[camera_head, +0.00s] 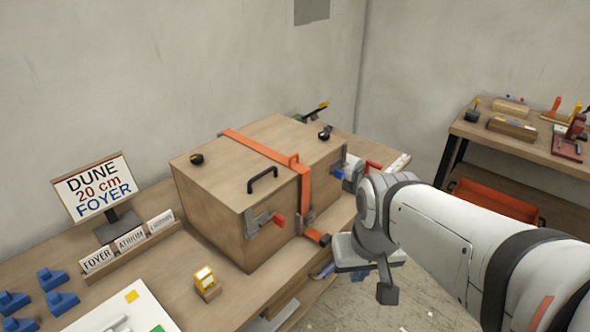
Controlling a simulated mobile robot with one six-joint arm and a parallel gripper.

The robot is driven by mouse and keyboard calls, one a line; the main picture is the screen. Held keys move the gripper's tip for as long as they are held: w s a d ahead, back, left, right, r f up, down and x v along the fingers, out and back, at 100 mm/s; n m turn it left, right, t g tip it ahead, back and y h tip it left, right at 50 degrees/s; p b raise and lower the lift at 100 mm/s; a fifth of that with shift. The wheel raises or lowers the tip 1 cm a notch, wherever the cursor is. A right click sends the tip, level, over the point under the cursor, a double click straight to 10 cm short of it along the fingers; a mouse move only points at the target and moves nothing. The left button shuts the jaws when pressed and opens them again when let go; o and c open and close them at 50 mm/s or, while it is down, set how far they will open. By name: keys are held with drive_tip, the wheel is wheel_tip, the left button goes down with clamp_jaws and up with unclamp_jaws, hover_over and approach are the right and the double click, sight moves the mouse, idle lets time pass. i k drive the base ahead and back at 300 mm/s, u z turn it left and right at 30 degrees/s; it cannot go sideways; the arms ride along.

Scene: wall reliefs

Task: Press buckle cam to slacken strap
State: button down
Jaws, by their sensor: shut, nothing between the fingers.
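A wooden crate (215,205) sits on the workbench. An orange strap (262,150) runs over its lid and down its front right face. A small grey-brown buckle (305,221) sits low on that face, on the strap. A short strap end (318,237) hangs just below it. The buckle is too small to tell how its cam stands. My gripper (388,293) hangs at the end of my white arm, to the right of and lower in the picture than the buckle, apart from it. It is shut and empty.
A black handle (262,180) stands on the lid. A sign (92,188), blue blocks (60,302) and a yellow item (205,280) are on the bench at left. Another bench (520,140) with tools stands at right.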

sight(310, 218)
drive_tip(key=z, duration=2.3)
drive_tip(key=k, duration=1.7)
drive_tip(key=u, duration=0.6)
drive_tip(key=i, duration=1)
